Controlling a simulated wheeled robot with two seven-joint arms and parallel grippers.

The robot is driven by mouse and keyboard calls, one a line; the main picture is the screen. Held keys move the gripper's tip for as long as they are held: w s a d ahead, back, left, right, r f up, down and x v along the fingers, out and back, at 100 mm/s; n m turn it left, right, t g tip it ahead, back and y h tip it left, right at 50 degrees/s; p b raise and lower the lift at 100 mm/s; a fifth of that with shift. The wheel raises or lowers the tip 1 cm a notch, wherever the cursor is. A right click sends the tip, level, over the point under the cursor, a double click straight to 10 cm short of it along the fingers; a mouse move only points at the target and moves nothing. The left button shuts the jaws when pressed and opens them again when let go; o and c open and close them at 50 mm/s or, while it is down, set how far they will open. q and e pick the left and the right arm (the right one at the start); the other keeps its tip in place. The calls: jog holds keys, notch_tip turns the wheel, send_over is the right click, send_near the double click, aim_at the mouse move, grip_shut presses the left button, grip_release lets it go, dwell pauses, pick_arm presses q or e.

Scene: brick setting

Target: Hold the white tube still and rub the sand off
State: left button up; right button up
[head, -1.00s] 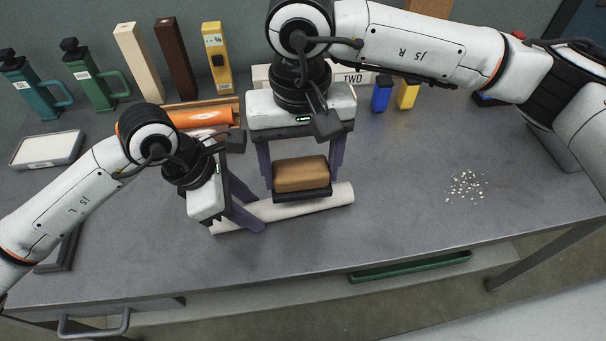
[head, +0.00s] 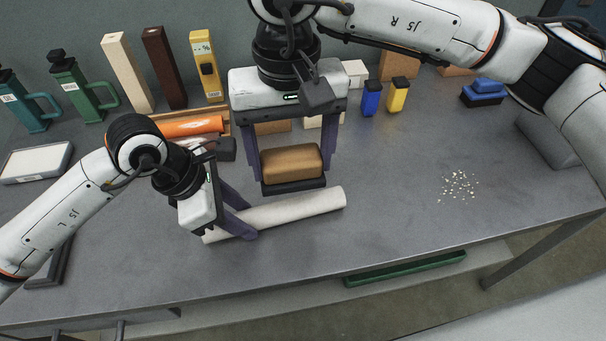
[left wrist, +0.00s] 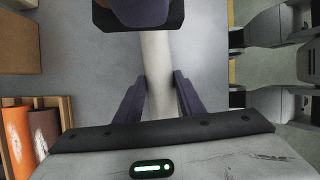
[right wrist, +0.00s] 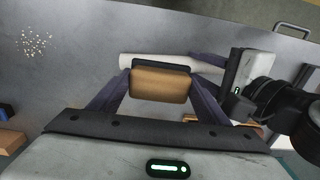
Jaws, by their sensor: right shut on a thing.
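The white tube (head: 318,203) lies on the grey table, slanting up to the right. My left gripper (head: 246,221) has its purple fingers on both sides of the tube near its left end. In the left wrist view the fingers press close against the tube (left wrist: 157,60). My right gripper (head: 293,180) is shut on a tan block with a dark base (head: 291,161). It holds the block just behind and above the tube, with a gap showing in the head view. The right wrist view also shows the block (right wrist: 160,85). I cannot make out sand on the tube.
Pale crumbs (head: 459,187) lie on the table at the right. Blue (head: 371,98) and yellow (head: 397,95) small containers stand at the back. The front right table is clear.

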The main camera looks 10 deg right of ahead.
pick_arm(q)
jog(key=o, duration=0.4)
jog(key=shift+o, duration=0.2)
jog(key=shift+r, duration=0.1)
jog(key=v, duration=1.2)
